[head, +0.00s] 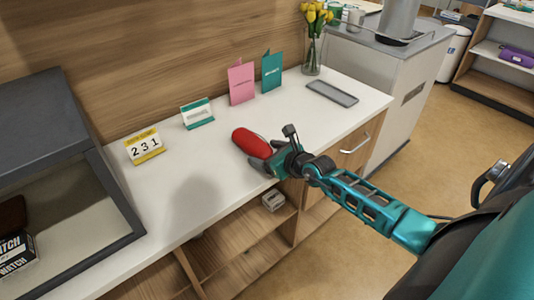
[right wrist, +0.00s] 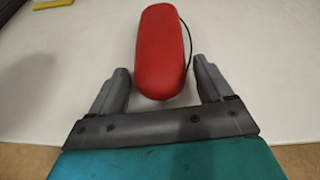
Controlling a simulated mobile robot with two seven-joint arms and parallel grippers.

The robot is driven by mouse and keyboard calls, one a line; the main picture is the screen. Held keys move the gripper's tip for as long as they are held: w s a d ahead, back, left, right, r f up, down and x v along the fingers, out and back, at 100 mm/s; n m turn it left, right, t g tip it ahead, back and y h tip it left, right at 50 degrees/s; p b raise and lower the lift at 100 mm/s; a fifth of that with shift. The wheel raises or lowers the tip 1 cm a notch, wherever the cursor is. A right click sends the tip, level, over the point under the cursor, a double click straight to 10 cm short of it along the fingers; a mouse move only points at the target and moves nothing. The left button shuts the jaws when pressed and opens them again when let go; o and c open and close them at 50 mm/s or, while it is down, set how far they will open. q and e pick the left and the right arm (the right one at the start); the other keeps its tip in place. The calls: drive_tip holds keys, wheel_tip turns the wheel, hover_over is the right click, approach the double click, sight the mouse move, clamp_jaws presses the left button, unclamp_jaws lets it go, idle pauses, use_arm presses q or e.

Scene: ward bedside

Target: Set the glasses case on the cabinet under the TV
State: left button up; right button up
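The red glasses case (head: 252,143) is a rounded, elongated shell lying on the white top of a wooden cabinet (head: 205,160). My right gripper (head: 266,156) is at the case's near end, low over the counter. In the right wrist view, the case (right wrist: 161,45) points away from me, with its near end between the two grey fingers of the open gripper (right wrist: 160,80). Gaps show on both sides, so the fingers are not closed on it. My left gripper is not in view. I cannot make out a TV for certain.
A dark grey open-fronted box (head: 65,190) stands at the left. Behind the case are a calendar (head: 145,147), a small sign (head: 197,114), pink (head: 241,83) and teal (head: 271,72) cards, and a vase of tulips (head: 313,45). A grey tablet (head: 332,93) lies to the right.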

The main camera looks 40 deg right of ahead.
drive_tip(key=shift+o, duration=0.7)
drive_tip(key=shift+r, duration=0.1)
drive_tip(key=shift+s+r, duration=0.1)
drive_tip(key=shift+r, duration=0.05)
drive_tip(key=p+v, duration=0.3)
drive_tip(key=v, duration=0.8)
drive_tip(key=s+a+f+m+g, duration=0.1)
drive_tip(key=s+a+f+m, duration=0.2)
drive_tip(key=m, duration=0.9)
drive_tip(key=s+a+f+m+g, duration=0.1)
drive_tip(key=s+a+f+m, duration=0.2)
drive_tip(key=a+m, duration=0.6)
drive_tip(key=s+a+f+m, duration=0.3)
drive_tip(key=s+a+m, duration=0.2)
drive_tip(key=m, duration=1)
drive_tip(key=shift+s+a+g+y, duration=0.4)
drive_tip(key=shift+a, duration=0.7)
